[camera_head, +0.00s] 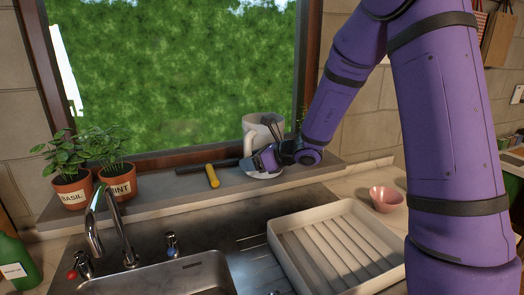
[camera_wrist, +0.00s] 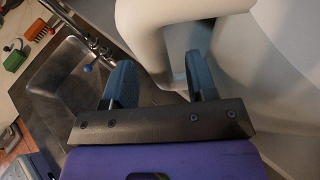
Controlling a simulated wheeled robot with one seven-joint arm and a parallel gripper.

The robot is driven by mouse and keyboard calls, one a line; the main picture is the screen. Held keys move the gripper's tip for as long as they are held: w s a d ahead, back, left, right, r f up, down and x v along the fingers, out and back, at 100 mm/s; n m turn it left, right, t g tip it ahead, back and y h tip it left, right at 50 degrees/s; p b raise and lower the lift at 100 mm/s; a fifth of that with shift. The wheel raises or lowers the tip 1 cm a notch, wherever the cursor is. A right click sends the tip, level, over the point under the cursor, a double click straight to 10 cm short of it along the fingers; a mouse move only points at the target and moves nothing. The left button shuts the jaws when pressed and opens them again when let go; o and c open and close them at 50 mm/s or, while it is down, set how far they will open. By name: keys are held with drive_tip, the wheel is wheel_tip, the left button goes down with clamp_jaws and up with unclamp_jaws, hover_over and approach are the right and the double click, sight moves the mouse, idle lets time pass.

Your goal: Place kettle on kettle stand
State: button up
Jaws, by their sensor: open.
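The white kettle (camera_head: 262,124) stands upright on the window sill, its handle on the left side. My gripper (camera_head: 262,162) is in front of it and hides much of its lower body. In the wrist view, my gripper (camera_wrist: 160,85) is open around the white kettle handle (camera_wrist: 152,45). One finger is in the handle's opening and the other outside, with a gap beside the handle. The kettle's body (camera_wrist: 275,85) fills the right side. A white rounded rim (camera_head: 264,174) shows below my gripper; I cannot tell whether it is the stand or the kettle's base.
A yellow-handled tool (camera_head: 212,176) lies on the sill left of my gripper. Potted basil (camera_head: 70,190) and mint (camera_head: 118,178) stand farther left. Below are the faucet (camera_head: 105,220), sink (camera_head: 185,275), white drying tray (camera_head: 285,262) and pink bowl (camera_head: 386,199).

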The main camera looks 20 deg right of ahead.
drive_tip(key=shift+w+a+f, duration=0.25)
drive_tip(key=shift+w+a, duration=0.15)
drive_tip(key=shift+w, duration=0.05)
clamp_jaws()
drive_tip(key=shift+r, duration=0.1)
